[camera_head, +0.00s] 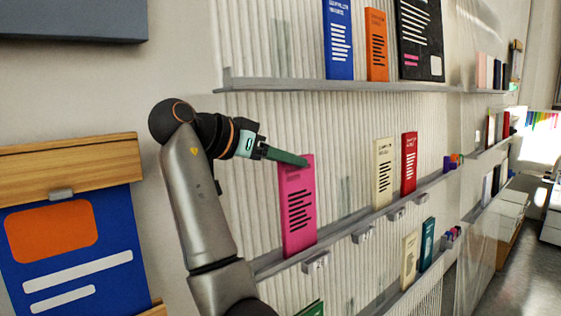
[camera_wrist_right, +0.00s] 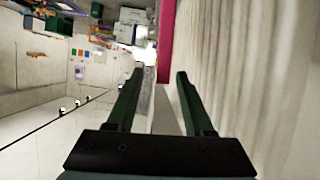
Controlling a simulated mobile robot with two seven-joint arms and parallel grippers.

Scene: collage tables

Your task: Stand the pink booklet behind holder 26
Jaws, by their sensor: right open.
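The pink booklet (camera_head: 297,210) stands upright on the middle ledge, leaning slightly against the ribbed wall. Small grey holders sit along the ledge front; one holder (camera_head: 315,263) is just below the pink booklet, but I cannot read its number surely. My right gripper (camera_head: 305,162) is at the booklet's top edge, its dark green fingers pointing right. In the right wrist view the gripper (camera_wrist_right: 160,74) is open, with a pink strip of the booklet (camera_wrist_right: 167,40) beyond and between the fingertips. Nothing is held. My left gripper is not in view.
Cream (camera_head: 383,172) and red (camera_head: 409,162) booklets stand farther right on the same ledge. An upper ledge (camera_head: 340,86) holds blue, orange and black booklets. A blue poster (camera_head: 75,280) with a wooden bar hangs at left. The ledge between pink and cream booklets is clear.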

